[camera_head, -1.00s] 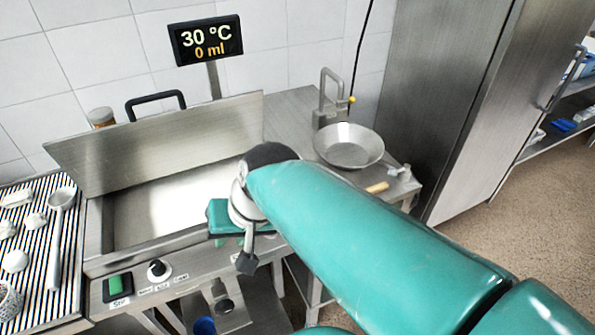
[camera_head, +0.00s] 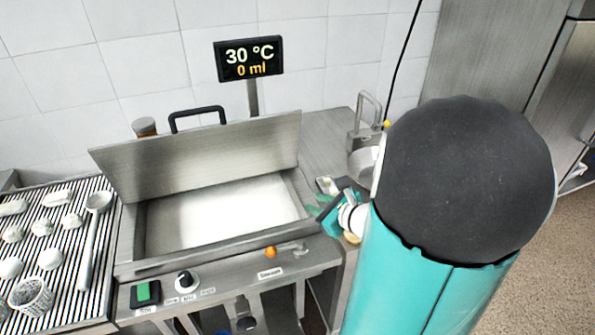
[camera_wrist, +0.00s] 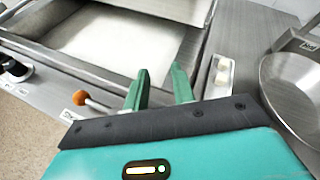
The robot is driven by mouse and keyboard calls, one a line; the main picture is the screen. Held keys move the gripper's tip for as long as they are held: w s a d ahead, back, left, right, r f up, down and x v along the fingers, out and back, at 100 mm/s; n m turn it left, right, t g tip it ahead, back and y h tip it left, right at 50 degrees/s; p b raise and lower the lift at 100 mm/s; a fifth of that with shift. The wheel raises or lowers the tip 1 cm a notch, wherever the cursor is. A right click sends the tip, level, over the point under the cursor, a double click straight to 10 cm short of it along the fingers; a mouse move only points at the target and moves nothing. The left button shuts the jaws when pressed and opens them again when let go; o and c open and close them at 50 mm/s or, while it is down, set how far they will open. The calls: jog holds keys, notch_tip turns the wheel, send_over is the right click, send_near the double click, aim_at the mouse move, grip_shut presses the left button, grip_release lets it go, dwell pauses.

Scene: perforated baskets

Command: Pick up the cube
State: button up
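I cannot make out a clear cube in either view. A small pale block-like object (camera_wrist: 222,75) lies on the metal counter just right of my gripper in the wrist view; a pale object (camera_head: 327,186) also shows by the basin's right end in the head view, partly beside my gripper. My gripper (camera_wrist: 160,86) has its two green fingers apart with nothing between them, over the basin's rim. In the head view, my gripper (camera_head: 321,208) is small and partly hidden by my arm.
A steel basin (camera_head: 215,243) with a raised lid (camera_head: 205,153) stands centre. A lever with an orange knob (camera_head: 270,252) is at its front. A pan (camera_wrist: 292,88) is to the right. A striped rack (camera_head: 70,262) at left holds pale lumps and a perforated basket (camera_head: 30,297).

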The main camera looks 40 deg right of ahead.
aim_at(335, 192)
jog(key=s+d+f+m+h, duration=0.1)
jog(key=d+m, duration=0.1)
jog(key=d, duration=0.1)
jog(key=s+d+f+m+h, duration=0.1)
jog(key=d+f+m+h, duration=0.1)
jog(key=m, duration=0.1)
jog(key=s+d+f+m+h, duration=0.1)
jog(key=s+d+m, duration=0.1)
jog(key=d, duration=0.1)
jog(key=shift+d+f+h, duration=0.15)
jog(key=shift+d+h, duration=0.2)
jog(key=shift+h, duration=0.05)
jog(key=shift+d+f+m+g, duration=0.2)
jog(key=shift+d+m+g, duration=0.1)
jog(key=shift+m, duration=0.1)
jog(key=x, duration=1.3)
jog(key=shift+w+d, duration=0.15)
jog(key=shift+w, duration=0.1)
jog(key=shift+c, duration=0.3)
grip_shut()
